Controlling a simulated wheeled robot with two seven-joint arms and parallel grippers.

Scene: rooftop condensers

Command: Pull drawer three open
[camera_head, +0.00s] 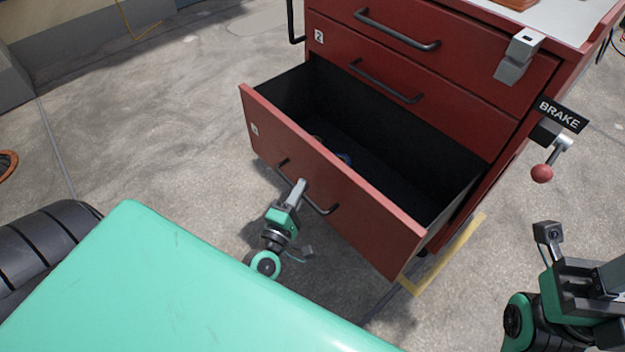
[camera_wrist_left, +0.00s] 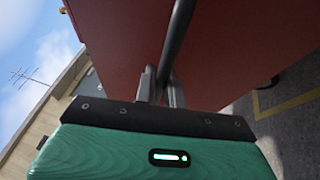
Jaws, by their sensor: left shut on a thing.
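Drawer three (camera_head: 330,190) is the low red drawer of the red cabinet, and it stands far out with its black inside showing. A few small things lie in it at the left, one of them blue, too small to name. My left gripper (camera_head: 299,190) is at the drawer's black bar handle (camera_head: 325,208), shut on it. In the left wrist view the two fingers (camera_wrist_left: 160,88) close around the black handle (camera_wrist_left: 178,38), in front of the red drawer face. My right gripper (camera_head: 548,240) is at the lower right, away from the cabinet; its jaw opening is not clear.
The drawer marked 2 (camera_head: 385,78) and the one above it are shut. A brake lever with a red knob (camera_head: 542,173) and a BRAKE sign (camera_head: 560,115) stick out at the cabinet's right. A grey latch-like block (camera_head: 518,58) sits on the top right.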

